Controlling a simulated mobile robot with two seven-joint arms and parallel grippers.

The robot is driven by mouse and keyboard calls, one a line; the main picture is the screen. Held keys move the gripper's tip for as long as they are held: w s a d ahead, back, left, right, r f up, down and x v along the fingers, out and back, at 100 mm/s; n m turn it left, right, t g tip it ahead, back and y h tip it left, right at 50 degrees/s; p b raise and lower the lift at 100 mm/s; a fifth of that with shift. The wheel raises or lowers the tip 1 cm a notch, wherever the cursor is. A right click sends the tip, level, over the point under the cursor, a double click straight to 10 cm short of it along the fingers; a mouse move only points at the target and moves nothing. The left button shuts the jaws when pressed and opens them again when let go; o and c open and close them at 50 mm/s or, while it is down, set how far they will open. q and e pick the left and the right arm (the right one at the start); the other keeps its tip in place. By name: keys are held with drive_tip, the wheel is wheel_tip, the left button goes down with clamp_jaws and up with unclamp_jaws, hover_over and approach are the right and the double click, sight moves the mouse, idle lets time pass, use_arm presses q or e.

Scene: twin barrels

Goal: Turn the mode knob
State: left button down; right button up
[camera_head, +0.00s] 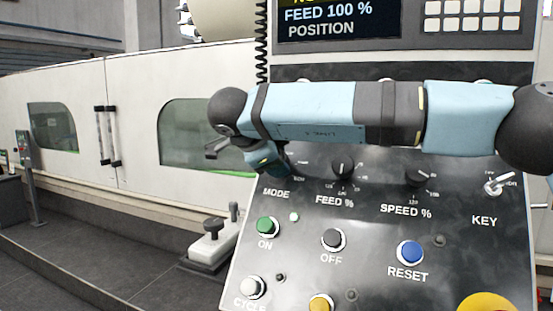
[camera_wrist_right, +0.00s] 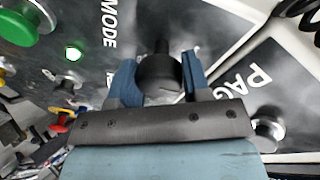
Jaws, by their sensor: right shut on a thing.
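The mode knob (camera_wrist_right: 160,77) is dark and round, above the MODE label (camera_head: 276,194) on the control panel. In the right wrist view it sits between the two blue fingers of my right gripper (camera_wrist_right: 160,68), which is shut on it. In the head view my right arm crosses the panel from the right, and my right gripper (camera_head: 274,164) hangs at its end over the knob. The gripper and wrist largely hide the knob there, so its pointer setting cannot be read. My left gripper is not in view.
The feed knob (camera_head: 342,168) and speed knob (camera_head: 419,176) lie to the right, below my arm. A key switch (camera_head: 499,183) is at far right.

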drive_tip(key=o, duration=0.9)
drive_tip(key=shift+b+v, duration=1.4)
drive_tip(key=shift+v, duration=5.5)
